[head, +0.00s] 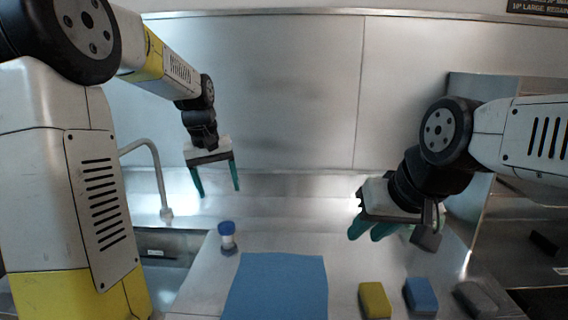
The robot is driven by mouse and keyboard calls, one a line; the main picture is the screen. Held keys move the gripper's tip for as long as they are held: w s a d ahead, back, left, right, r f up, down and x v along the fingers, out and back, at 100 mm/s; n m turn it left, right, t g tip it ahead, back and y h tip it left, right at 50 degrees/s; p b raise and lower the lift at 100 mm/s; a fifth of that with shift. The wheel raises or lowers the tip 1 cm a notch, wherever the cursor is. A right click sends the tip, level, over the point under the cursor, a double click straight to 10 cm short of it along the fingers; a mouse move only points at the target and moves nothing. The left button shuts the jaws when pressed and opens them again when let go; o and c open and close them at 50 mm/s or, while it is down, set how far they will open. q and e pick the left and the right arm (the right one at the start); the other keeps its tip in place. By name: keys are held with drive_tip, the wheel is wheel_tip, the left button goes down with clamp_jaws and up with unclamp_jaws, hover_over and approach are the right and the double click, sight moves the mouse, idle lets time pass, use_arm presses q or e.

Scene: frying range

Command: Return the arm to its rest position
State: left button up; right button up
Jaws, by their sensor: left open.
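My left gripper (216,190) hangs from the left arm with its two green fingers spread wide and nothing between them. It is in the air in front of the steel back wall, above the counter. My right gripper (367,232) is at the right, with its green fingers pointing down and to the left above the counter. Its fingers are seen at an angle and overlap, so its opening is unclear. No held object shows in either gripper.
On the steel counter (340,260) lie a blue cloth (277,288), a yellow sponge (375,300), a blue sponge (420,296) and a grey block (476,299). A small blue-capped container (227,236) stands left of the cloth. A faucet (160,180) and sink (168,252) are further left.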

use_arm(q)
drive_tip(key=s+d+r+m+t, duration=0.1)
drive_tip(key=s+t, duration=0.1)
drive_tip(key=s, duration=0.9)
drive_tip(key=s+d+r+m+t+h, duration=0.1)
drive_tip(key=s+d+m+t, duration=0.1)
drive_tip(key=s, duration=1)
drive_tip(key=shift+d+r, duration=0.2)
drive_tip(key=shift+d, duration=0.1)
drive_tip(key=shift+w, duration=0.15)
